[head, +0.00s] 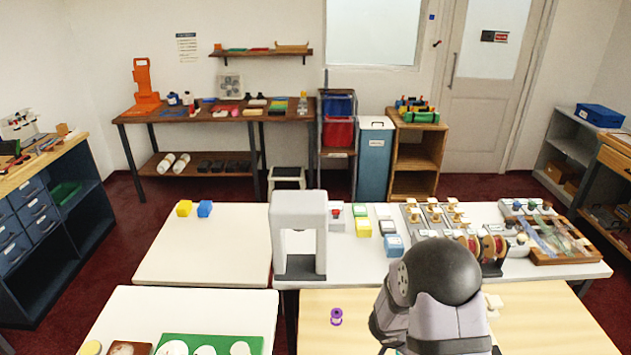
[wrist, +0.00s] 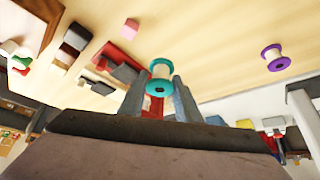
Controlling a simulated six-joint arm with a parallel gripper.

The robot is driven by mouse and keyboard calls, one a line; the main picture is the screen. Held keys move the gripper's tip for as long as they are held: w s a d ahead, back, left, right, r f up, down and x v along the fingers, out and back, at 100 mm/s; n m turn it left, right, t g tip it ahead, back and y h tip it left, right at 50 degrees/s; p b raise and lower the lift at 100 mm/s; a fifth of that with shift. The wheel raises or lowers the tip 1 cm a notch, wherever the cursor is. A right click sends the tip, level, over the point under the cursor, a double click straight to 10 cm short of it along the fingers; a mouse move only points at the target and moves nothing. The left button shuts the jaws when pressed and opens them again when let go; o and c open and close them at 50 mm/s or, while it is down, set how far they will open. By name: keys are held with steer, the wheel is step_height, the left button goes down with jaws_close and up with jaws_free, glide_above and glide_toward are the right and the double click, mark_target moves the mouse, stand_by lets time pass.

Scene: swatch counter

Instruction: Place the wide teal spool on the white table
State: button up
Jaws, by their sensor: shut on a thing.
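The teal spool (wrist: 160,76), with a pale core, is held between the two grey fingers of my gripper (wrist: 158,88) in the wrist view. In the head view my arm hides the gripper and most or all of the spool. White tabletops show in the head view: one at the middle left (head: 200,258), one at the near left (head: 110,318) and a long one at the back (head: 345,270). I cannot tell which one the task means. My gripper is over the light wood table (head: 550,325), apart from the white tops.
A purple spool (head: 336,316) stands on the wood table; it also shows in the wrist view (wrist: 275,58). A grey arch-shaped machine (head: 298,210) stands on the back table.

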steer(key=shift+s+a+f, duration=0.15)
steer(key=shift+s+a, duration=0.1)
steer(key=shift+a, duration=0.15)
steer(key=s+a+r+n+t+y, duration=0.2)
steer(key=s+a+r+n, duration=0.3)
steer(key=n, duration=0.3)
steer(key=shift+s+a+r+n+y, duration=0.2)
steer(key=shift+s+r+n+y, duration=0.15)
steer(key=shift+y, duration=0.55)
steer(key=shift+n+y, duration=0.3)
steer(key=shift+n, duration=0.05)
steer(key=w+r, duration=0.1)
steer(key=r, duration=0.1)
steer(key=a+r, duration=0.1)
steer(key=r, duration=0.1)
steer(key=w+r, duration=0.1)
steer(key=r, duration=0.1)
steer(key=shift+w+a+r+b, duration=0.3)
steer(key=shift+a+r+b, duration=0.05)
steer(key=shift+b, duration=0.05)
steer(key=shift+c, duration=0.2)
steer(key=shift+w+a+r, duration=0.1)
steer(key=shift+a+r, duration=0.1)
steer(key=shift+r, duration=0.05)
